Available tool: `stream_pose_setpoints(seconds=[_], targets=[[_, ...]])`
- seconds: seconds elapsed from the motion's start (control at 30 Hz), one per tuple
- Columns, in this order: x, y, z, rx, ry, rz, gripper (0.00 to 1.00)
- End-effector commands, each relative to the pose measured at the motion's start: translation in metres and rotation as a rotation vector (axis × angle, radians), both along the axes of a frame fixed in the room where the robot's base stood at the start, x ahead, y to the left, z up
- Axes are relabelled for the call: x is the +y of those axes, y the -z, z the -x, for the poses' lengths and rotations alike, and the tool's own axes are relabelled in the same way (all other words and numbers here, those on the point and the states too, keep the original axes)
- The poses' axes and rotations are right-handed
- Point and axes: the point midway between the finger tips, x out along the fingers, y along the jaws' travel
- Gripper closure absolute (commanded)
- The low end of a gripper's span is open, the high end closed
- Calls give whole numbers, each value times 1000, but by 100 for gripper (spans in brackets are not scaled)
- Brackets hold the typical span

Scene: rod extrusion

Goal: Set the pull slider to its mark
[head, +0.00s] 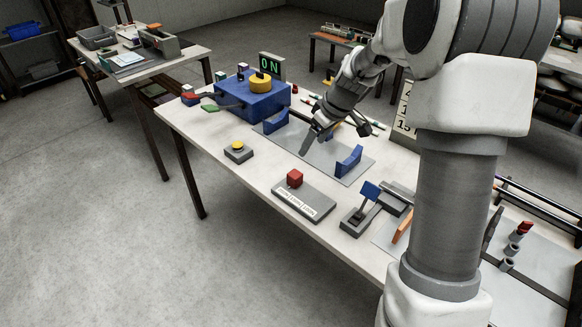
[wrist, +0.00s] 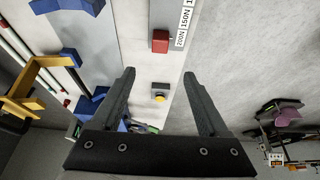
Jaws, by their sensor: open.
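The pull slider's red block (head: 294,178) sits at the far left end of its grey base (head: 318,210), near the table's front edge. A white scale strip with printed marks runs along the base. In the wrist view the red block (wrist: 160,41) is above centre, beside the scale (wrist: 184,25), where 200N and 150N can be read. My gripper (head: 306,150) is over the table behind the slider, apart from it. In the wrist view its two fingers (wrist: 159,73) are spread with nothing between them. Which mark is the set one cannot be told.
A yellow-topped button box (head: 238,153) stands left of the slider. Blue cradles (head: 348,162) on a grey plate stand behind it. A blue box (head: 252,100) with a yellow knob and an ON display (head: 271,63) are farther back. A blue-paddled lever (head: 369,191) stands to the right.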

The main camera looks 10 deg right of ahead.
Motion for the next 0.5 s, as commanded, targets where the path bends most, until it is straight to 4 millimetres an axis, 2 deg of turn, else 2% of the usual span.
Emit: stream_pose_setpoints(seconds=[0.17, 0.5], targets=[[4, 18, -6, 2, -2, -1, 22], [20, 85, -27, 5, -2, -1, 22]])
